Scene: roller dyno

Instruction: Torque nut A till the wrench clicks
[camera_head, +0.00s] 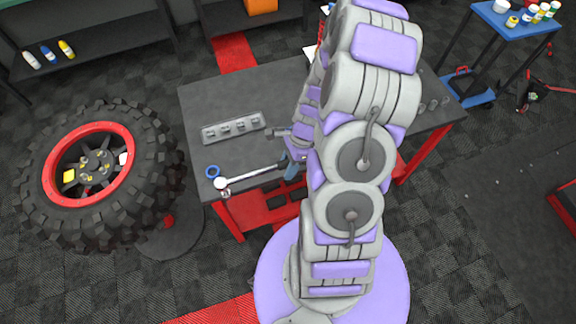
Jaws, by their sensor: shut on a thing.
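A large black knobbly tyre (45,215) with a red rim (126,172) is at the left. Its grey hub (96,165) carries several small yellowish nuts; I cannot tell which one is nut A. A torque wrench (250,176) with a round silver head and dark shaft is over the front left of the dark table. The head points left, towards the wheel and apart from it. My gripper (290,170) is shut on the wrench at its right end. My arm hides part of the gripper and the middle of the table.
The dark table (215,95) on a red frame bears a grey tray (234,127) of several sockets and a blue ring (212,171). Shelves with bottles stand behind. A blue cart (520,22) is at the back right.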

